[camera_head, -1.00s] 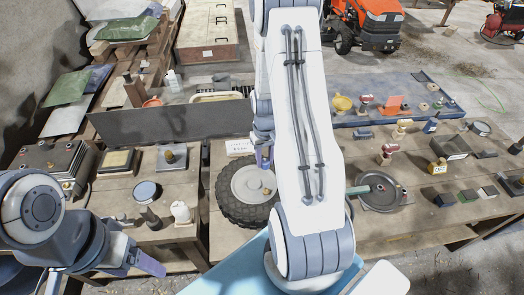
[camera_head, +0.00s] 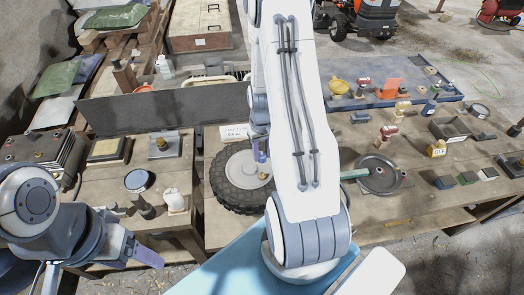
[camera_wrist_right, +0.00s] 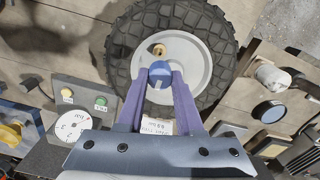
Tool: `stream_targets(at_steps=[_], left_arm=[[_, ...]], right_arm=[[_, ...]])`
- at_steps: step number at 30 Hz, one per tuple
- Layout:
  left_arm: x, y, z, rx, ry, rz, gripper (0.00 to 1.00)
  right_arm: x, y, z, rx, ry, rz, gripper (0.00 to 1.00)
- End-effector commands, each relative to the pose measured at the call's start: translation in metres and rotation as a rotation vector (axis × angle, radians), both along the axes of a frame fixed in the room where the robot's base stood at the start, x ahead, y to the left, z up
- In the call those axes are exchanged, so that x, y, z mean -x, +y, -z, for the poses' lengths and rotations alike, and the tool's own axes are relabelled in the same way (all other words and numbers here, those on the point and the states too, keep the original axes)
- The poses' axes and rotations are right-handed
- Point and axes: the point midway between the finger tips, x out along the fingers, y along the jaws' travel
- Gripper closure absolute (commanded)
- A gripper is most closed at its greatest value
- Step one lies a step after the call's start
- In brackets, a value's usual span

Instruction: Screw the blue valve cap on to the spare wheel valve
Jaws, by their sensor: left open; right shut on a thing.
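The spare wheel (camera_head: 222,190) lies flat on the middle table, a black knobbly tyre around a pale grey disc. Its brass valve (camera_wrist_right: 159,49) stands on the disc; it also shows in the head view (camera_head: 263,176). My right gripper (camera_wrist_right: 159,78) is shut on the blue valve cap (camera_wrist_right: 159,68), held between the purple fingertips. In the head view my right arm hides the cap. My left gripper (camera_head: 148,257) is open and empty, low at the left.
A white label card (camera_head: 234,132) lies behind the wheel. The right table holds a round metal pan (camera_head: 377,174), a blue tray (camera_head: 388,98) and several small blocks.

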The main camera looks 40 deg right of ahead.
Motion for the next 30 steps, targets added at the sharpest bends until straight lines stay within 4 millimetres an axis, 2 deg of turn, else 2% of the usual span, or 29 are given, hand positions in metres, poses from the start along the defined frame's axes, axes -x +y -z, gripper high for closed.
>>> stream_targets(at_steps=[1, 15, 21, 30], left_arm=[[0.0, 0.0, 0.008, 0.0, 0.0, 0.0, 0.29], [0.0, 0.0, 0.044, 0.0, 0.001, -0.006, 0.29], [0.0, 0.0, 0.05, 0.0, 0.001, -0.008, 0.29], [0.0, 0.0, 0.05, 0.0, 0.001, -0.008, 0.29]], right_arm=[[0.0, 0.0, 0.01, 0.0, 0.001, 0.0, 1.0], [0.0, 0.0, 0.055, 0.0, 0.0, 0.0, 1.0], [0.0, 0.0, 0.064, 0.0, -0.001, 0.0, 1.0], [0.0, 0.0, 0.064, 0.0, -0.001, 0.0, 1.0]])
